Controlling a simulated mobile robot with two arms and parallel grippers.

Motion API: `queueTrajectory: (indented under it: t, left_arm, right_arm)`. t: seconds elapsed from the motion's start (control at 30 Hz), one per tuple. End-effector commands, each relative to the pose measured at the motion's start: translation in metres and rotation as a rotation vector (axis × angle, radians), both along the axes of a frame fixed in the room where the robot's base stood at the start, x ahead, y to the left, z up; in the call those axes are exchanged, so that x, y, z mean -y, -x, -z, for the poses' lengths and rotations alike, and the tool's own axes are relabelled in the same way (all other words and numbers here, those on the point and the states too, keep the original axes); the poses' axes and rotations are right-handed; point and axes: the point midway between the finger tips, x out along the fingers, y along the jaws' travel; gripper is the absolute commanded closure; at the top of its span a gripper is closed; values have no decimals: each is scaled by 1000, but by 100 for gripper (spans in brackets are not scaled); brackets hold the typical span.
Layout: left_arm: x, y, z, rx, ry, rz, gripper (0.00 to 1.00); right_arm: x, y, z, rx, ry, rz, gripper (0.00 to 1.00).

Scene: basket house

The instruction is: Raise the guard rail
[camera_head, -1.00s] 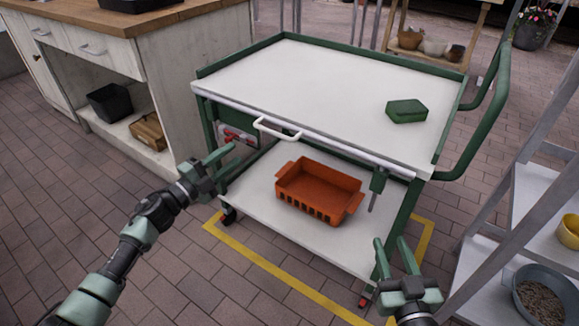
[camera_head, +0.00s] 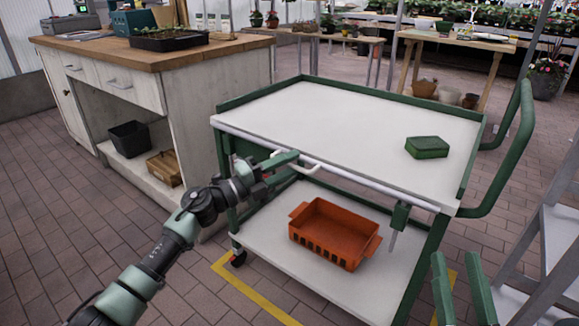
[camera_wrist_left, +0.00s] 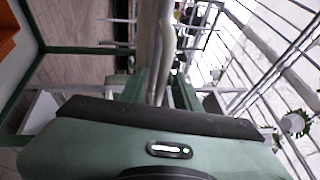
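The guard rail (camera_head: 370,181) is a pale bar along the front edge of the cart's white top, with a white handle (camera_head: 312,170) at its left part. It sits low, about level with the top. My left gripper (camera_head: 294,170) is at the handle's left end with its fingers apart. In the left wrist view the white handle (camera_wrist_left: 157,60) runs in line between the two green fingers; contact cannot be told. My right gripper (camera_head: 462,262) is open and empty at the lower right, in front of the cart, apart from the rail.
A green block (camera_head: 427,148) lies on the cart's top, and an orange crate (camera_head: 335,232) on its lower shelf. A green latch post (camera_head: 398,217) hangs near the rail's right end. A wooden-topped cabinet (camera_head: 205,95) stands left and a grey rack (camera_head: 560,230) right.

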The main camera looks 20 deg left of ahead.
Motion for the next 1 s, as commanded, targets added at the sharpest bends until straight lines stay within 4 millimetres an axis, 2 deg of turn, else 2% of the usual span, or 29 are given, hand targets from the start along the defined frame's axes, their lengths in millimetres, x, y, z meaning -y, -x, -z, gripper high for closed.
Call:
queueTrajectory:
  t: [0.2, 0.23, 0.33, 1.0]
  left_arm:
    - [0, 0, 0, -1, 1, 0, 68]
    - [0, 0, 0, -1, 1, 0, 73]
    - [0, 0, 0, -1, 1, 0, 100]
    - [0, 0, 1, -3, 0, 0, 100]
  right_arm:
    - [0, 0, 0, 2, -1, 0, 64]
    - [0, 0, 0, 2, -1, 0, 64]
    - [0, 0, 0, 2, -1, 0, 64]
    - [0, 0, 0, 0, -1, 0, 64]
